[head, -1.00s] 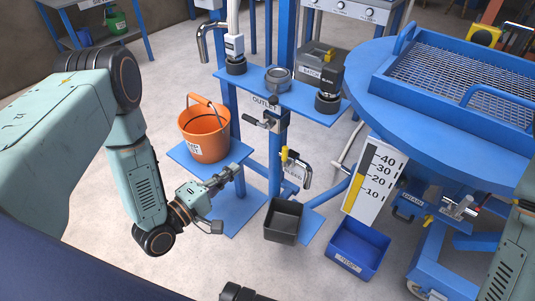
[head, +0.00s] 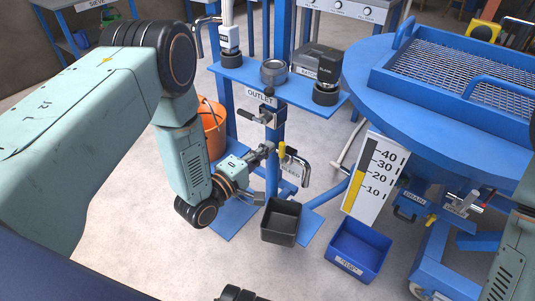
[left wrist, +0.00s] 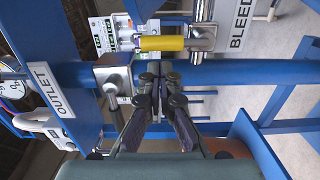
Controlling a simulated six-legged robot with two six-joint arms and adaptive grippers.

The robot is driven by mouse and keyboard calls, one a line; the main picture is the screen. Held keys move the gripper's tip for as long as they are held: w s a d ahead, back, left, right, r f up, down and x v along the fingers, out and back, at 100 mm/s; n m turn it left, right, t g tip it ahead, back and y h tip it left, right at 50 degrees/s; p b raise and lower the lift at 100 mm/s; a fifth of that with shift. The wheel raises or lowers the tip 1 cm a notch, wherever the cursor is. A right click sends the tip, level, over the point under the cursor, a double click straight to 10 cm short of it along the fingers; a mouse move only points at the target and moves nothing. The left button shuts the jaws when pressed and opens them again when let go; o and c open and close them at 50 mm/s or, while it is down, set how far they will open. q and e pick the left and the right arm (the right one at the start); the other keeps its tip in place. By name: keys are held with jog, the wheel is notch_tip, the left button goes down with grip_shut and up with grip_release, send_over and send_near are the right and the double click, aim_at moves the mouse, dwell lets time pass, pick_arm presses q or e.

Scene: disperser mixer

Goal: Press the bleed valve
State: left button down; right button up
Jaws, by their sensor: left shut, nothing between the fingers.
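The bleed valve has a yellow lever (head: 283,150) and a bent metal spout, with a BLEED label (head: 291,169) on it, on the blue post. My left gripper (head: 268,148) is shut and empty, just left of the yellow lever in the head view. In the left wrist view the shut fingertips (left wrist: 156,72) are below the yellow lever (left wrist: 162,43), with a small gap in the picture. The BLEED label (left wrist: 241,24) shows at the upper right there.
The OUTLET valve (head: 266,116) is just above my left gripper. A dark bin (head: 281,222) stands below the bleed spout. An orange bucket (head: 212,130) is partly hidden behind my left arm. A blue bin (head: 357,250) and the large blue vessel (head: 440,115) are to the right.

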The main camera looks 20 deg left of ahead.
pick_arm(q)
jog(key=shift+s+d, duration=0.15)
jog(key=shift+d, duration=0.25)
pick_arm(e)
jog(key=shift+f, duration=0.1)
jog(key=shift+s, duration=0.1)
pick_arm(q)
jog(key=shift+d+m, duration=0.1)
jog(key=shift+m, duration=0.2)
pick_arm(e)
jog(key=shift+s+f, duration=0.1)
jog(key=shift+s, duration=0.55)
